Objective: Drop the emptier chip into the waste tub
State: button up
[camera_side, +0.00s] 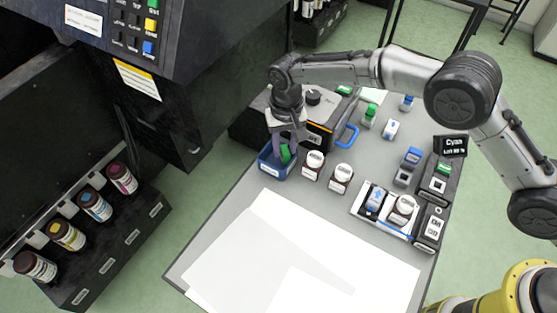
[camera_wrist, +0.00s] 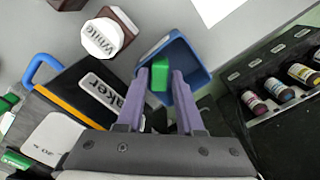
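The waste tub (camera_side: 266,170) is a small blue open box at the left edge of the grey table. It also shows in the wrist view (camera_wrist: 201,62). My gripper (camera_side: 285,148) points down into its mouth, with two purple fingers that stand apart; they also show in the wrist view (camera_wrist: 164,80). A green chip (camera_side: 285,155) sits tilted between the fingertips, at the tub's mouth or inside it. In the wrist view the chip (camera_wrist: 160,76) lies nearer the left finger, and a gap seems to show beside the right one. The chip's lower end is hidden.
White-capped bottles (camera_side: 314,163) (camera_side: 342,176) stand right of the tub. A black-and-orange device (camera_side: 318,118) is behind. White sheets (camera_side: 290,250) cover the front.

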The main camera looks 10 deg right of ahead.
jog(key=shift+o, duration=1.1)
jog(key=shift+d, duration=0.1)
notch_tip(320, 180, up, 14)
jog(key=shift+f, duration=0.1)
